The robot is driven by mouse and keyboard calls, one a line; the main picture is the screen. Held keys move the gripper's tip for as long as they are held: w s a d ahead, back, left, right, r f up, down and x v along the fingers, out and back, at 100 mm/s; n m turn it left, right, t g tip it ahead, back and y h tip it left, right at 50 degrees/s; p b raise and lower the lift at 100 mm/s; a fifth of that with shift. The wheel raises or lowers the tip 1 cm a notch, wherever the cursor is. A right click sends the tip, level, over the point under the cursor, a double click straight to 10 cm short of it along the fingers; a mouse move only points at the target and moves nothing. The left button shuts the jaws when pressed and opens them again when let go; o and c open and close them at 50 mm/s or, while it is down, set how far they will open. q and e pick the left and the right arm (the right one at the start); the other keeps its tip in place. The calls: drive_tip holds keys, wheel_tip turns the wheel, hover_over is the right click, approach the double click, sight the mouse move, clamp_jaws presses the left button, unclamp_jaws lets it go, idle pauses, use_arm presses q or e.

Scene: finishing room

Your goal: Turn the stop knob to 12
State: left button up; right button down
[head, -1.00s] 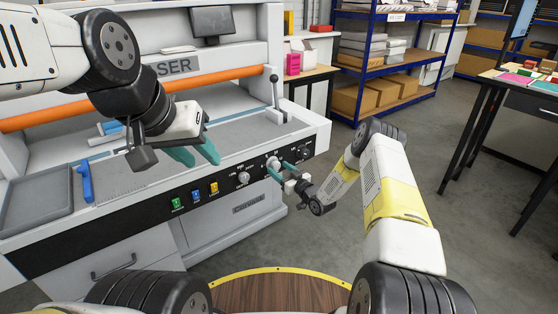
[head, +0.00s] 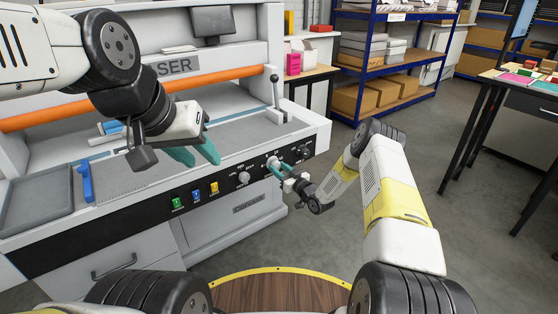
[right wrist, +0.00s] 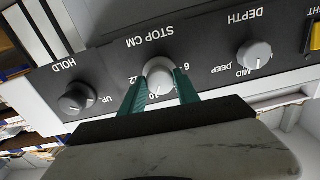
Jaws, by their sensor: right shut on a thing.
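The STOP CM knob (right wrist: 158,75) is a round light-grey knob on the black front panel, marked with 12, 10 and 6 in the upside-down right wrist view. It also shows in the head view (head: 272,162). My right gripper (right wrist: 159,92) has its teal fingers on either side of this knob and is shut on it. In the head view my right gripper (head: 277,170) reaches the panel from the right. The exact number the knob points at cannot be told. My left gripper (head: 196,155) is open and empty above the machine's bed.
The HOLD knob (right wrist: 76,98) and the DEPTH knob (right wrist: 254,55) flank the stop knob. Green (head: 178,203), blue (head: 196,196) and yellow (head: 214,188) switches sit further left on the panel. A lever (head: 276,92) stands on the bed above.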

drive_tip(key=m, duration=0.6)
drive_tip(key=shift+s, duration=0.1)
drive_tip(key=shift+a+m, duration=0.1)
drive_tip(key=shift+m, duration=2.5)
drive_tip(key=c, duration=0.9)
unclamp_jaws()
drive_tip(key=v, duration=0.7)
drive_tip(key=shift+s+d, duration=0.25)
drive_tip(key=shift+s, duration=0.05)
drive_tip(key=shift+r, duration=0.1)
